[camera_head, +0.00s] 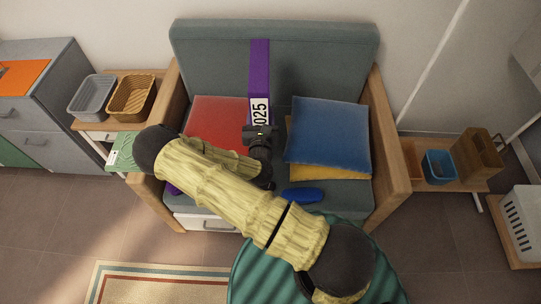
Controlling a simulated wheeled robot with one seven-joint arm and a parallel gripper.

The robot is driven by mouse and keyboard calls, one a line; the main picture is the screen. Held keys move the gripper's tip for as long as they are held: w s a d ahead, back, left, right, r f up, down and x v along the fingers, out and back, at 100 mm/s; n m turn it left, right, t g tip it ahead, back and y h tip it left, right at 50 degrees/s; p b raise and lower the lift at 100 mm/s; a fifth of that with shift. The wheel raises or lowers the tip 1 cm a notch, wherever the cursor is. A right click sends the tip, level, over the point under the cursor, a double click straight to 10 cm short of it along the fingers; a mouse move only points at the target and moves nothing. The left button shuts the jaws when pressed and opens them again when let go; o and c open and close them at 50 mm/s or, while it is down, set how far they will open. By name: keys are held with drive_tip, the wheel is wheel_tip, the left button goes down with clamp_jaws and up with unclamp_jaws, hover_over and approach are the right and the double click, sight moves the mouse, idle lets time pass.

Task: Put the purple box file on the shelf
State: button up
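The purple box file (259,68) stands upright on the armchair, against its grey backrest, with a white label reading "025" on its lower part. My gripper (258,130) is directly in front of the label's lower end and hides the bottom of the file. Whether its fingers are apart, closed or touching the file cannot be made out. A low wooden shelf (463,184) stands to the right of the armchair and a small wooden stand (88,125) to the left. Which one is the task's shelf is unclear.
A red cushion (212,112), a blue cushion (328,132) over a yellow one (342,171), and a blue oval item (302,195) lie on the seat. Wooden armrests (386,135) flank it. Grey (91,97) and tan (132,98) baskets fill the left stand. A blue bin (438,167) occupies the right shelf.

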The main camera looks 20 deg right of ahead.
drive_tip(key=shift+m+h, duration=0.3)
drive_tip(key=shift+h, duration=0.1)
drive_tip(key=shift+w+f+b, duration=0.25)
drive_tip(key=shift+f+b, duration=0.95)
drive_tip(key=shift+b, duration=0.25)
drive_tip(key=shift+w+f+b, duration=0.25)
drive_tip(key=shift+f+b, duration=0.9)
drive_tip(key=shift+b, duration=0.3)
drive_tip(key=shift+d+f+b, duration=0.1)
drive_tip(key=shift+f+b, duration=0.8)
drive_tip(key=shift+f, duration=2.25)
drive_tip(key=shift+f+b, duration=0.65)
drive_tip(key=shift+f, duration=1.15)
drive_tip(key=o, duration=1.6)
drive_tip(key=shift+f, duration=0.15)
drive_tip(key=shift+s, duration=0.1)
